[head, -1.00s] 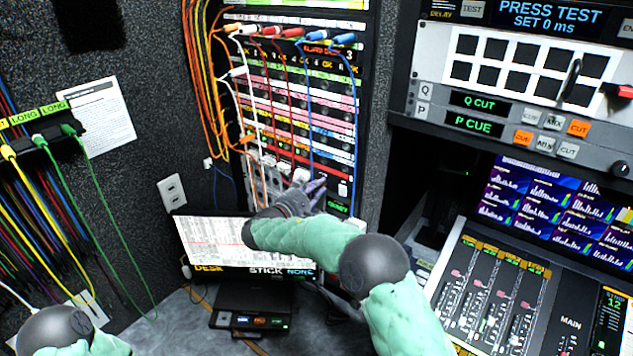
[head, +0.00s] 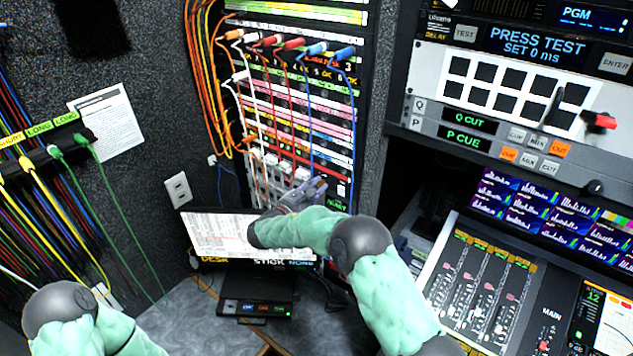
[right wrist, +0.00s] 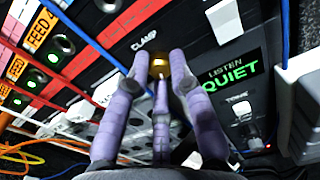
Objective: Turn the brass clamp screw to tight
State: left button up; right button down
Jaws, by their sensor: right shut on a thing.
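The brass clamp screw (right wrist: 158,66) shows in the right wrist view as a small gold knob on a dark panel, beside a white "CLAMP" label. My right gripper (right wrist: 160,72) has its purple-grey fingers closed around it, with the fingertips covering its sides. In the head view, my right gripper (head: 318,186) reaches the lower part of the patch rack, and the screw is hidden behind it. How far the screw is turned cannot be told. My left arm enters at the lower left of the head view; its gripper is out of view.
A green "LISTEN QUIET" display (right wrist: 232,71) and a white switch (right wrist: 241,110) sit right of the screw. Patch cables (head: 293,105) hang over the rack (head: 366,90). A mixing desk (head: 490,290) is at right.

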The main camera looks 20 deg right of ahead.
jog(key=shift+f+n+p, duration=0.1)
jog(key=shift+n+p, duration=0.85)
jog(key=shift+n, duration=0.75)
jog(key=shift+f, duration=0.1)
jog(key=c, duration=1.1)
grip_release()
jog(key=shift+a, duration=0.1)
jog(key=v, duration=1.2)
